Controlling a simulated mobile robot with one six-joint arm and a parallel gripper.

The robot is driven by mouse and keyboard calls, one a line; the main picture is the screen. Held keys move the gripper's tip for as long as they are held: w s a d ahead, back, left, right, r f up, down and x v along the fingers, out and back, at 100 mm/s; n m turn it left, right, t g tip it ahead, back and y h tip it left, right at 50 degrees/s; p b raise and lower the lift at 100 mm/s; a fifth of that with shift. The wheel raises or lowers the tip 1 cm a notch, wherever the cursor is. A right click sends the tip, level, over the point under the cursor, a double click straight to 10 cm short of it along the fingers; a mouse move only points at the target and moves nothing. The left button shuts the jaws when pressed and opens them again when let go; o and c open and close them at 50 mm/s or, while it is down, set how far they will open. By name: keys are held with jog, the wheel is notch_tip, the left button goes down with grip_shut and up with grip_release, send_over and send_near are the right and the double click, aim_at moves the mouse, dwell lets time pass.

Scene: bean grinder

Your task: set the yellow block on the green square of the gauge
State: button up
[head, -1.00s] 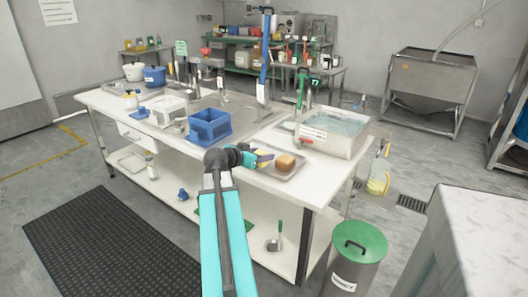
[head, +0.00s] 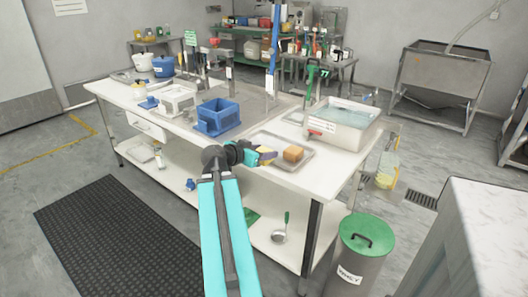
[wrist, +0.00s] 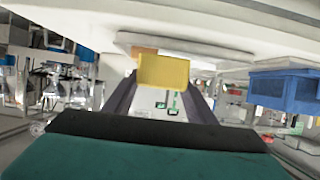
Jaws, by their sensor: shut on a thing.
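The yellow block (wrist: 163,72) is between the two dark fingers of my gripper (wrist: 160,88) in the wrist view. My gripper is shut on it. In the head view my gripper (head: 268,156) is at the front edge of the white bench, just left of an orange-brown block (head: 293,153). Only a small bit of the yellow block (head: 264,150) shows there between the fingers. I cannot make out the gauge or its green square in either view.
The orange-brown block lies on a grey tray (head: 268,138) on the white bench (head: 345,180). A blue crate (head: 217,117) stands left of the tray and a water-filled basin (head: 340,122) to its right. A green-lidded bin (head: 367,232) stands on the floor at right.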

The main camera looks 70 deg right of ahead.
jog(key=shift+w, duration=0.1)
jog(key=w+a+n+t+y, duration=0.1)
jog(key=w+a+n+t, duration=0.25)
jog(key=w+a, duration=0.6)
jog(key=w+a+n+t, duration=0.3)
jog(key=w+a+t, duration=0.15)
jog(key=w, duration=0.95)
jog(key=w+a+n+t+y, duration=0.1)
jog(key=w+a+n+t, duration=0.25)
jog(key=w+a, duration=0.6)
jog(key=w+a+r+n+t+y, duration=0.1)
jog(key=w+a, duration=0.5)
jog(key=a, duration=0.7)
jog(key=w+a+r+n+t+y, duration=0.2)
jog(key=w+a+n+y, duration=0.4)
jog(key=a, duration=0.8)
jog(key=w+a+r+n+t+y, duration=0.2)
jog(key=w+a, duration=0.4)
jog(key=a, duration=0.7)
jog(key=shift+a+r+n+y, duration=0.25)
jog(key=shift+r+n+y, duration=0.35)
jog(key=shift+n+y, duration=0.4)
